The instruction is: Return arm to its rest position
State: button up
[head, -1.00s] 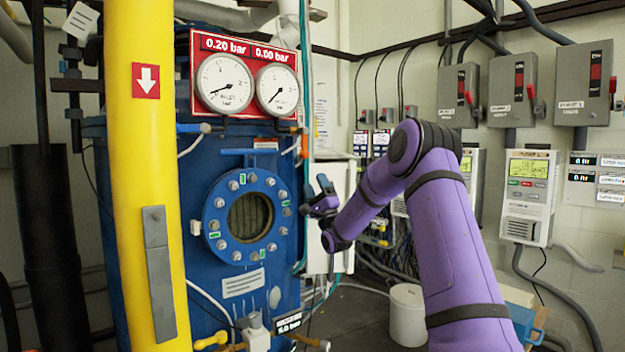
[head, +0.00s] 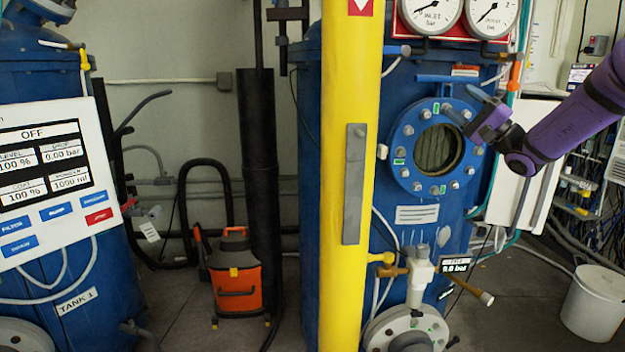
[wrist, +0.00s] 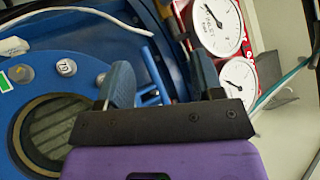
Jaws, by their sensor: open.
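My purple arm (head: 575,122) reaches in from the right of the head view. My gripper (head: 467,107) is at its end, in front of the upper right rim of the round window (head: 437,147) on the blue tank. I cannot tell how far it is from the tank. In the wrist view my gripper (wrist: 163,78) has its two fingers well apart, with nothing held between them. The tank's window also shows in the wrist view (wrist: 55,128), left of the fingers.
A yellow column (head: 350,200) stands left of the window. Gauges (head: 428,10) sit above it. Valve piping (head: 420,275) sticks out below. An orange machine (head: 238,275) and a control panel (head: 50,175) are at left. A white bucket (head: 595,303) stands at right, with bare floor around it.

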jog(key=s+a+f+n+g+h, duration=0.25)
jog(key=s+a+g, duration=0.45)
jog(key=s, duration=0.4)
jog(key=s+a+f+n+g+h, duration=0.2)
jog(key=s+a+g+h, duration=0.3)
jog(key=s+a, duration=0.55)
jog(key=s+d+f+t+h, duration=0.1)
jog(key=s+d+f+h, duration=0.2)
jog(key=s+d+h, duration=0.3)
jog(key=s+d+f+n+t+h, duration=0.1)
jog(key=s+d+f+h, duration=0.3)
jog(key=s, duration=1)
jog(key=shift+d+h, duration=0.85)
jog(key=shift+d, duration=0.15)
